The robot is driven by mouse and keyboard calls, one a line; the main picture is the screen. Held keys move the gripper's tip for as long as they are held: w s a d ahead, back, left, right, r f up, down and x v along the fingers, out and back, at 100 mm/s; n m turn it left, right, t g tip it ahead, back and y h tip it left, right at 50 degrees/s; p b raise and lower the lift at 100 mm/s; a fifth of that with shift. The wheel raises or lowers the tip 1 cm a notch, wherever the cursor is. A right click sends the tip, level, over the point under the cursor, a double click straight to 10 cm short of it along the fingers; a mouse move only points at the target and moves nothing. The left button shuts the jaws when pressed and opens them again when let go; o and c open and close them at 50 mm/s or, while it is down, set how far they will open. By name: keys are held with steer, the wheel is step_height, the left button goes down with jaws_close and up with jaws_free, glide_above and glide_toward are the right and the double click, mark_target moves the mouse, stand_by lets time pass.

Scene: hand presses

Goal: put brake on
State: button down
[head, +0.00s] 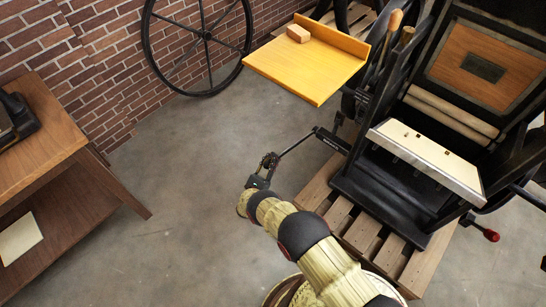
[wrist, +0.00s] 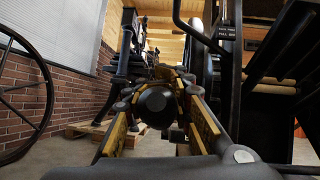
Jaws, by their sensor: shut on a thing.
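My gripper (head: 264,172) is low over the floor, left of the black hand press (head: 400,185). It is shut on the end of a thin dark lever (head: 296,145) that runs from the press's lower left side. In the wrist view, my gripper's yellow-edged fingers (wrist: 158,90) stand either side of a dark round knob (wrist: 155,104), which appears to be the lever's end. The fingers and wrist partly hide the knob in the head view. A dark upright plate with white lettering (wrist: 226,32) shows at the top of the wrist view. Its words are too small to read surely.
The press stands on a wooden pallet (head: 314,192). A yellow feed board (head: 312,62) with a small wooden block (head: 298,33) juts out above the lever. A wooden table (head: 38,130) is at left, a spoked wheel (head: 206,36) behind. The floor between is clear.

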steer(key=shift+s+a+f+y, duration=0.1)
steer(key=shift+a+f+y, duration=0.1)
steer(key=shift+f+y, duration=0.1)
steer(key=c, duration=2)
jaws_free()
steer(key=shift+a+f, duration=0.1)
steer(key=shift+a, duration=0.1)
steer(key=o, duration=0.5)
steer(key=shift+d, duration=0.2)
steer(key=v, duration=1.1)
steer(key=shift+s+a+f, duration=0.2)
steer(key=shift+s+f, duration=0.05)
steer(key=shift+s, duration=0.05)
